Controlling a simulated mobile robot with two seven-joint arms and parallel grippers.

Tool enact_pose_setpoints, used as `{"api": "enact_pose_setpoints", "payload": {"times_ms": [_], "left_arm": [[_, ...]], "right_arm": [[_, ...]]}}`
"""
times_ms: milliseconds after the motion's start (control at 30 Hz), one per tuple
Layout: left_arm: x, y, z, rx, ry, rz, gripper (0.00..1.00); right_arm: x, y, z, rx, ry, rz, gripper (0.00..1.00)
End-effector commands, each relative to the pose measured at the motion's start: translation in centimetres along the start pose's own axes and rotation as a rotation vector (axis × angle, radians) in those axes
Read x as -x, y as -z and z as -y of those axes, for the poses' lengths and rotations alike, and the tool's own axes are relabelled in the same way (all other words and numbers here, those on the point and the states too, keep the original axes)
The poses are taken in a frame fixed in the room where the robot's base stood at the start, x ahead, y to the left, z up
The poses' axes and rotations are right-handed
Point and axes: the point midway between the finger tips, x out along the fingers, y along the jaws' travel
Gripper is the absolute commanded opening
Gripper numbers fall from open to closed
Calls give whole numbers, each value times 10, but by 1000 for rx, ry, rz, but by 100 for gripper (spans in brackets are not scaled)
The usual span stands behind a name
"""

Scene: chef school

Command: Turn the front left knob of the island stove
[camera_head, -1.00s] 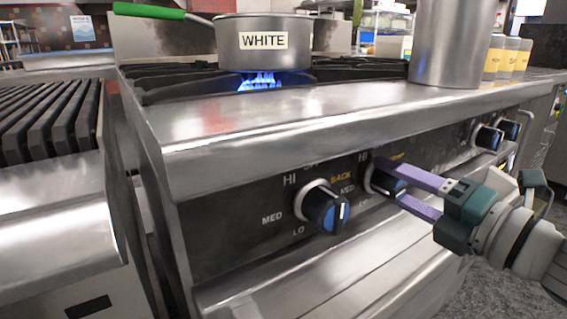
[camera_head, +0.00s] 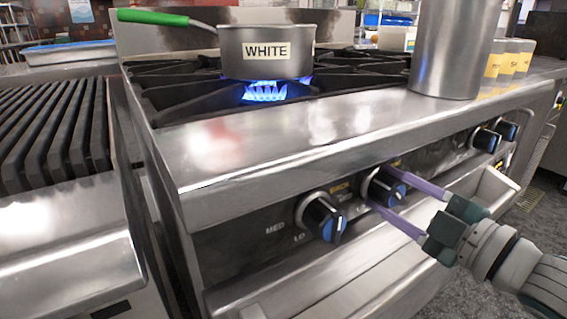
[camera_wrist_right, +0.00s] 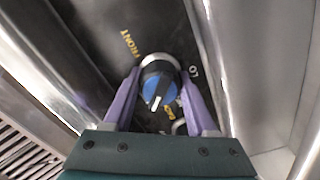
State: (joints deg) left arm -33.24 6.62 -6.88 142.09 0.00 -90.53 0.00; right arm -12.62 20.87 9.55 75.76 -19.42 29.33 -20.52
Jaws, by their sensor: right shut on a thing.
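The stove's front panel (camera_head: 245,242) carries black-and-blue knobs. The second knob from the left (camera_head: 383,187) is between the purple fingers of my right gripper (camera_head: 381,189), which is shut on it. In the right wrist view this knob (camera_wrist_right: 158,84) sits between the fingers, its white mark pointing toward the gripper's palm. The word FRONT (camera_wrist_right: 130,45) is printed beside it. The leftmost knob (camera_head: 322,217), with BACK printed near it, is free. My left gripper is not in view.
A pot labelled WHITE (camera_head: 266,50) with a green handle (camera_head: 152,17) stands over a blue flame (camera_head: 265,92). A steel canister (camera_head: 452,50) stands on the stove's right front ledge. More knobs (camera_head: 486,140) are farther right. A ribbed grill (camera_head: 52,132) is left.

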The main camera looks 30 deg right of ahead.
Motion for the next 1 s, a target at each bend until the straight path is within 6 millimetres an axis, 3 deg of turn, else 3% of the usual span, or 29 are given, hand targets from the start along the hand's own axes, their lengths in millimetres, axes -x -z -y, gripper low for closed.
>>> {"api": "enact_pose_setpoints", "payload": {"times_ms": [600,1000], "left_arm": [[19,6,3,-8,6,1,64],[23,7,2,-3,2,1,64]], "right_arm": [[0,1,-1,-559,-1,-3,2],[0,1,0,-764,0,-4,2]]}}
